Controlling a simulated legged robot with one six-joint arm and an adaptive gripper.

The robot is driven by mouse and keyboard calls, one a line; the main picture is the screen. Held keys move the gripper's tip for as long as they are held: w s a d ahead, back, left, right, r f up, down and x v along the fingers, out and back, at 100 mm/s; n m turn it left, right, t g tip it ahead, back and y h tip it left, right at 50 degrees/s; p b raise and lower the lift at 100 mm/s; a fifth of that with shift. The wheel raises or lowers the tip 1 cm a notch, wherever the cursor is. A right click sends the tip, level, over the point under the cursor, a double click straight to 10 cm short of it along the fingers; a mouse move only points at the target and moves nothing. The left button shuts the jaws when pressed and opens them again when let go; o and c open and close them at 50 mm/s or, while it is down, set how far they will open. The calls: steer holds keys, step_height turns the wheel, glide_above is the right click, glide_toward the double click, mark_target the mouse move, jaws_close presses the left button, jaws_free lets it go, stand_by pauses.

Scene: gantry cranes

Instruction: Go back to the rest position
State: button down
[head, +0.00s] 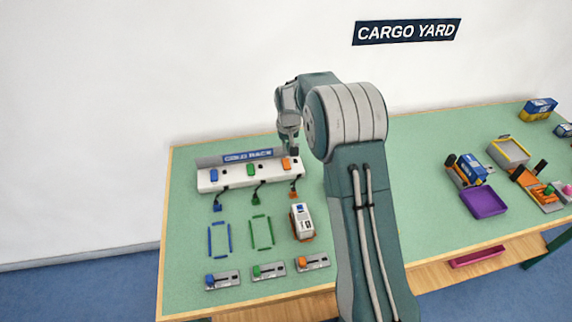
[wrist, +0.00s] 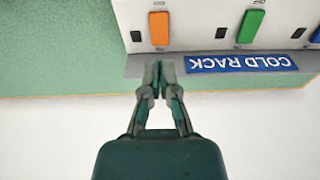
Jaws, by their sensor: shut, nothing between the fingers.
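My gripper (head: 292,148) hangs above the right end of the white cold rack (head: 225,181) in the head view. In the wrist view my gripper (wrist: 159,72) has its fingertips together with nothing between them, over the grey strip beside the rack's sign. The rack carries blue, green and orange blocks along its top; the orange block (wrist: 159,28) and green block (wrist: 250,26) show in the wrist view. My upper arm rises in the middle of the head view and hides part of the green table.
A white container with orange trim (head: 301,222) stands before the rack, beside empty blue (head: 219,240) and green outlines. Switch plates (head: 268,271) line the front edge. Trucks, a purple tray (head: 483,201) and a grey tray (head: 509,153) are at the right. The wall is behind.

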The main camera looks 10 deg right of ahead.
stand_by(0.3)
steer(key=s+r+t, duration=0.2)
steer(key=s+r, duration=1.3)
steer(key=r, duration=0.4)
steer(key=s+r+t, duration=0.1)
steer(key=s+r, duration=0.1)
steer(key=s, duration=2.2)
steer(key=shift+r+t, duration=0.25)
steer(key=shift+t, duration=0.15)
